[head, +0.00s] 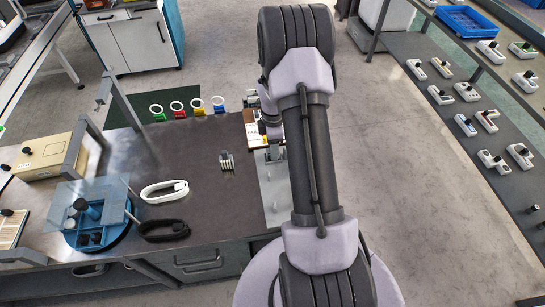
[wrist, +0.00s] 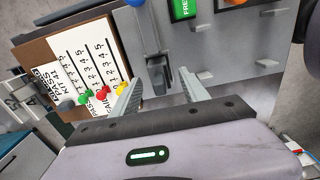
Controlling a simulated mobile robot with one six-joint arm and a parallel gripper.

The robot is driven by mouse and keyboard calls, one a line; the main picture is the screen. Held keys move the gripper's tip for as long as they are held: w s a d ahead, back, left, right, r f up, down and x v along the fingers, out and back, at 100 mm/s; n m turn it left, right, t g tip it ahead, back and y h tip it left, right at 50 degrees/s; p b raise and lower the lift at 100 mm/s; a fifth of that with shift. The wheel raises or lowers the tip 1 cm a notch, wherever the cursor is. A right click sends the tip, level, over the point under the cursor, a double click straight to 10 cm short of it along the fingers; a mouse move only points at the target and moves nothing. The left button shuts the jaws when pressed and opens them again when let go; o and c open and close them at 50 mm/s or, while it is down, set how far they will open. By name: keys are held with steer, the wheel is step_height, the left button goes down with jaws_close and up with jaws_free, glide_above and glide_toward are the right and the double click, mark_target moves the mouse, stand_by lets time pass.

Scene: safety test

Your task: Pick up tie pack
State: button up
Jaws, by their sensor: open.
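No label in view names the tie pack. A dark grey strip with a black block (wrist: 158,72) hangs against a grey panel in the wrist view; I cannot tell if it is the tie pack. My gripper (wrist: 160,92) is open, its two fingers on either side below this block, with nothing visibly held. In the head view my gripper is partly hidden by my arm, near the table's right edge. A small striped bundle (head: 226,161) lies on the dark table (head: 205,205). A white loop (head: 164,191) and a black loop (head: 163,230) lie further left.
The grey panel (wrist: 228,38) has several small pegs and a green tag (wrist: 182,8). A brown-backed board (wrist: 38,52) with coloured pins is at left. A blue round device (head: 95,232) and beige box (head: 48,155) stand on the table's left.

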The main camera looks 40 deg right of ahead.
step_height(320, 180, down, 3)
steer(key=shift+r, duration=0.3)
steer(key=shift+c, duration=0.8)
jaws_close()
steer(key=shift+r, duration=0.15)
